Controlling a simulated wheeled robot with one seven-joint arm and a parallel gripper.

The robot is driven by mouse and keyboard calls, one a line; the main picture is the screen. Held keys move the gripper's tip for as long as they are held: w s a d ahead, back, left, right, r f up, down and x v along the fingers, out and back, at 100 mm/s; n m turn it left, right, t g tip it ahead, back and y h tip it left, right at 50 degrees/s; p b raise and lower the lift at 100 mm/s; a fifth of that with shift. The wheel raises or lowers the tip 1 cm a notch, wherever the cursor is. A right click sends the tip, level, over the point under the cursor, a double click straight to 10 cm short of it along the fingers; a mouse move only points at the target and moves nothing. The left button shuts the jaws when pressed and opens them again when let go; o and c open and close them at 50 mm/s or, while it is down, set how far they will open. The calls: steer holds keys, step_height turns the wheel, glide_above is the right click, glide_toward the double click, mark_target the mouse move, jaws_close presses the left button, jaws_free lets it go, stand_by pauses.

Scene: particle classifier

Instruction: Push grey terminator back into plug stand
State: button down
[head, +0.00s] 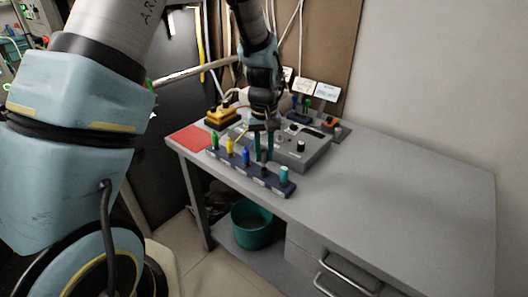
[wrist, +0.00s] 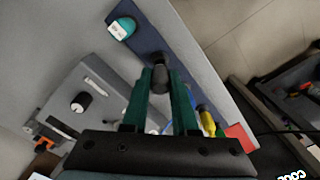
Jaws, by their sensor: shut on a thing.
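The dark blue plug stand (head: 274,187) lies along the table's front edge, with a row of coloured plugs standing in it; it also shows in the wrist view (wrist: 185,78). The grey terminator (wrist: 160,80) is a dark, upright knob between my fingertips, over the stand. In the head view it stands between the blue plug (head: 245,157) and the teal plug (head: 284,176). My gripper (head: 264,156) points down with its green fingers shut on the terminator. How deep the terminator sits is hidden by the fingers.
A grey control box (head: 302,152) with a black knob stands just behind the stand. A red mat (head: 190,138) and a yellow device (head: 220,117) lie to the left. The table's right side (head: 400,185) is clear. A teal bin (head: 250,228) stands underneath.

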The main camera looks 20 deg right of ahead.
mark_target(264, 149)
steer(key=shift+f+b, duration=0.85)
steer(key=shift+f, duration=0.65)
steer(key=c, duration=0.6)
jaws_free()
steer(key=shift+r, duration=0.1)
step_height(264, 149, up, 11)
steer(key=shift+f+b, duration=0.2)
steer(key=shift+b, duration=0.65)
